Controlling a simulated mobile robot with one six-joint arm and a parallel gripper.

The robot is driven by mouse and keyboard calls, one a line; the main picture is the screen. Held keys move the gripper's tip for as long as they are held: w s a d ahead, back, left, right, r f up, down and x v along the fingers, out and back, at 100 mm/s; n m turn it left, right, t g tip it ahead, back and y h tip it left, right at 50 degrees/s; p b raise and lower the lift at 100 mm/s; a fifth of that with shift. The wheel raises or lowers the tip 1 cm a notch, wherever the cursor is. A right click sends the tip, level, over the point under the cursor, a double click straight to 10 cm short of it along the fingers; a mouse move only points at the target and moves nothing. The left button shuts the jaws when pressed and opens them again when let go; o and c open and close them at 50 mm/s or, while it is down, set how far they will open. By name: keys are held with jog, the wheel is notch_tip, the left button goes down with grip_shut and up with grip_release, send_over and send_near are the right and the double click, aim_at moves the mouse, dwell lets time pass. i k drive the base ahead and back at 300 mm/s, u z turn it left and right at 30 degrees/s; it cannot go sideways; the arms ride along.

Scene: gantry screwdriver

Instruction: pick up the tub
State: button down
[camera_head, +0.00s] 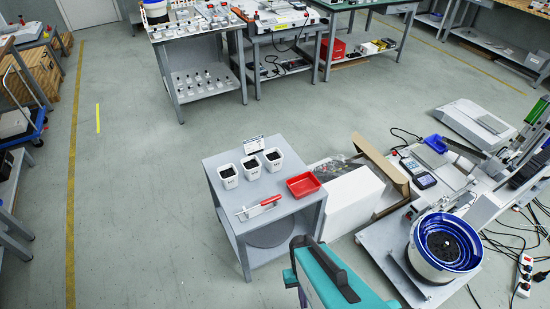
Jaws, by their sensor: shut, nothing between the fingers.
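Three white tubs stand in a row at the back of a small grey table, each with dark contents and small dark lettering on its front: a left tub (228,176), a middle tub (252,168) and a right tub (273,160). They stand upright, close together. I cannot tell which one the task names. A shallow red tray (303,185), apparently empty, lies to their right. My gripper is not in view, and nothing is seen touching the tubs.
On the grey table (290,215), a red-handled tool (262,206) lies in front of the tubs and a small sign (254,144) stands behind them. A white box (350,200) and a blue-rimmed bowl feeder (445,243) are to the right. The floor left is clear.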

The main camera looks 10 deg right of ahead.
aim_at(273, 157)
jog(key=u, duration=0.1)
jog(key=i, duration=0.15)
jog(key=z, duration=0.05)
jog(key=k, duration=0.65)
jog(key=u, duration=2.8)
